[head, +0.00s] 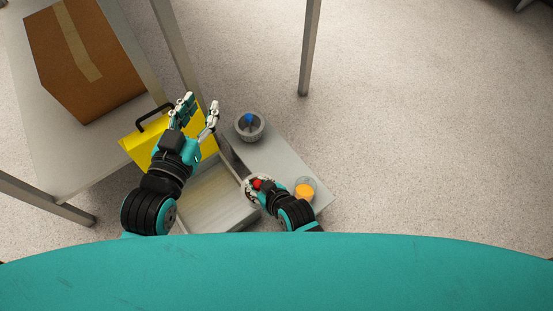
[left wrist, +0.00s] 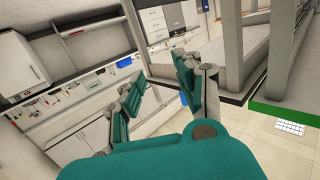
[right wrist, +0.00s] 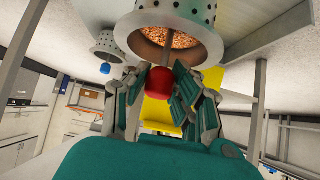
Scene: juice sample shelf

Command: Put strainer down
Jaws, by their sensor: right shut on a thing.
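A perforated metal strainer with a red knob (right wrist: 160,84) on a thin rod and orange-brown grains inside shows in the right wrist view; its rim is at the top (right wrist: 180,42). My right gripper (right wrist: 160,100) is shut on the red knob. In the head view the right gripper (head: 262,187) and red knob are over the right edge of a grey tray, and the hand hides most of the strainer. I cannot tell whether it touches the surface below. My left gripper (head: 197,110) is open and empty, raised above a yellow case.
A second strainer with a blue knob (head: 248,121) stands on the grey shelf (head: 280,150). A glass of orange juice (head: 304,191) is near the shelf's right corner. The grey tray (head: 212,188) looks empty. The yellow case (head: 128,146) and cardboard box (head: 85,60) are left.

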